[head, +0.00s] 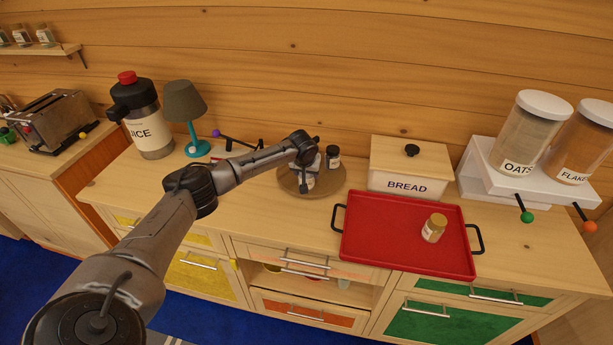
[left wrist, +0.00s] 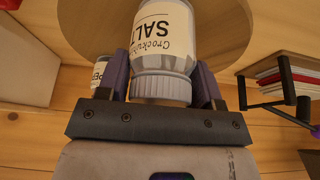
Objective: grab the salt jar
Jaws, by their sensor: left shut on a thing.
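The salt jar (left wrist: 165,35), with a white label reading "SALT" and a pale lid, shows upside down in the left wrist view. My left gripper (left wrist: 163,78) is shut on it, one purple-grey finger on each side near its lid. In the head view my left gripper (head: 306,163) is over the round wooden board (head: 325,189), and the arm partly hides the jars there. Whether the salt jar touches the board is unclear. My right gripper is not in view.
A dark-lidded jar (head: 333,157) stands close by on the board. A red tray (head: 390,245) holds a gold-lidded jar (head: 434,228). A bread box (head: 408,168) stands to the right, and a teal lamp (head: 186,110) and juice jug (head: 147,125) to the left.

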